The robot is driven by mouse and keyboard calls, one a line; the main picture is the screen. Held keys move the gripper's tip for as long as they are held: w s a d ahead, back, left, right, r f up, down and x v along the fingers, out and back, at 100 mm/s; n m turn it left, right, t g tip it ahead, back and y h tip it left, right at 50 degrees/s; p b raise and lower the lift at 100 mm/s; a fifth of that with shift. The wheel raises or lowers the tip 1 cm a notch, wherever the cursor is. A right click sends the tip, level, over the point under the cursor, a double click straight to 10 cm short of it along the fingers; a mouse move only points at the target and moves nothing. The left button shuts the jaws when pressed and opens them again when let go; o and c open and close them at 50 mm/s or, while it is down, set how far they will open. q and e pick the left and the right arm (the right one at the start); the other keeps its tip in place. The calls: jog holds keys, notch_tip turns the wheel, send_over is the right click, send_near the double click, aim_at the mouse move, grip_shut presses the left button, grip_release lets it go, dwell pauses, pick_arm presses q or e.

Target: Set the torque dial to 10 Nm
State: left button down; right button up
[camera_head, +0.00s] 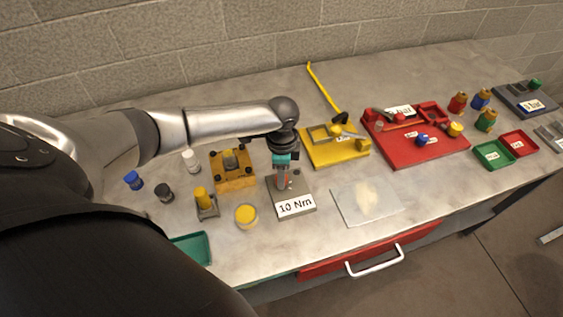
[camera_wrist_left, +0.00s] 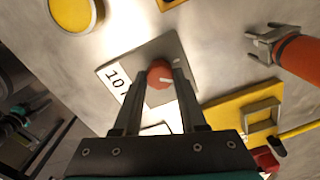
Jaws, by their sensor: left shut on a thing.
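The torque dial (camera_wrist_left: 160,75) is a red-orange knob with a white pointer mark, seen in the left wrist view on a grey plate (camera_wrist_left: 172,48). A white "10 Nm" label (camera_head: 295,205) sits on the front of this plate (camera_head: 306,187). My left gripper (camera_head: 283,184) points down over the plate and is shut on the dial. In the left wrist view its two fingers (camera_wrist_left: 161,78) lie on either side of the knob. Any scale marks are not readable. A dark and teal shape at the left wrist view's left edge may be my right gripper (camera_wrist_left: 20,118); its jaws are unclear.
A yellow fixture (camera_head: 330,155) and a red tray (camera_head: 440,149) stand right of the plate. A clear sheet (camera_head: 385,205) lies right of the plate. An orange tool (camera_wrist_left: 305,60) lies behind the plate.

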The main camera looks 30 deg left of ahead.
pick_arm(q)
jog(key=shift+m+p, duration=0.35)
jog(key=shift+m, duration=0.55)
jog(key=shift+c, duration=2.3)
grip_release()
notch_tip(320, 180, up, 15)
jog(key=p, duration=0.1)
jog(key=shift+r, duration=0.15)
